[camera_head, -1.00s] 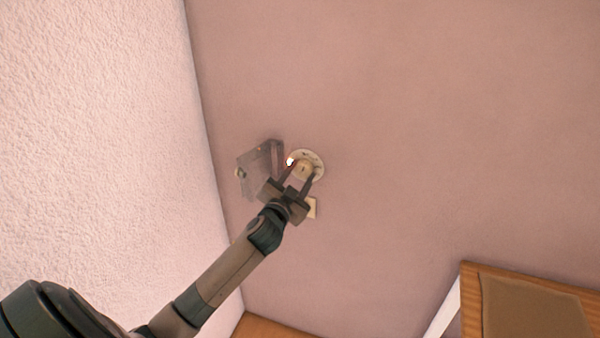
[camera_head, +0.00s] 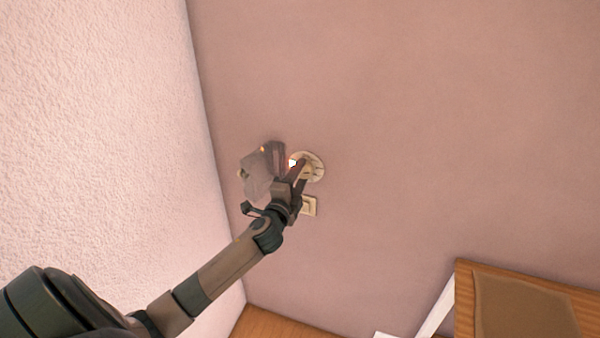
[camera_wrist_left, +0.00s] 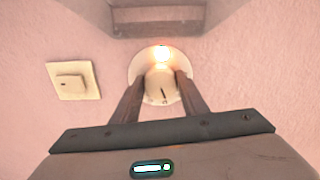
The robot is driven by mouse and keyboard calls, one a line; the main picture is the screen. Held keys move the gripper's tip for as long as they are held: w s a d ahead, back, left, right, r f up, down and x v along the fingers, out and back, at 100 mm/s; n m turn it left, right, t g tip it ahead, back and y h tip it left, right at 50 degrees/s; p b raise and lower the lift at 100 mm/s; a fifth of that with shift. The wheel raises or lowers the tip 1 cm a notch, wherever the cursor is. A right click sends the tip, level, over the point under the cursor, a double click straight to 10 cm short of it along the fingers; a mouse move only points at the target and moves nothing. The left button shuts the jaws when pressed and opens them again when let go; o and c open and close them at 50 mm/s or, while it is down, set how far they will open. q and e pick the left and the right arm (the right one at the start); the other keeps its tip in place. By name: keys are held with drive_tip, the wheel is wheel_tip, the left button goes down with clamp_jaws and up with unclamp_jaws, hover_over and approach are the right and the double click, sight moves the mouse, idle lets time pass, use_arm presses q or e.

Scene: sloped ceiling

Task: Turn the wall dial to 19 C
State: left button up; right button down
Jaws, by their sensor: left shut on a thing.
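The wall dial is a round cream plate (camera_head: 318,166) on the pink wall, with a knob (camera_wrist_left: 160,86) at its middle. A dark pointer line shows on the knob in the left wrist view. A bright light spot (camera_head: 292,162) glows at the plate's edge. My left gripper (camera_head: 303,168) reaches the dial from the lower left, and in the left wrist view its two fingers (camera_wrist_left: 158,90) are shut on the knob, one on each side. The scale marks are too small to read, and the fingers hide part of the plate. My right gripper is not in view.
A translucent grey box-like cover (camera_head: 258,172) stands out from the wall just left of the dial. A cream switch (camera_head: 309,205) sits just below it, also in the left wrist view (camera_wrist_left: 73,81). A wooden-framed piece (camera_head: 525,305) is at lower right. The wall to the right is bare.

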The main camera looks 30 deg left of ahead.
use_arm(q)
drive_tip(key=shift+m, duration=0.6)
drive_tip(key=o, duration=1.1)
drive_tip(key=shift+s, duration=0.1)
drive_tip(key=shift+b+v, duration=2.15)
drive_tip(key=shift+v, duration=6.5)
drive_tip(key=shift+f, duration=0.15)
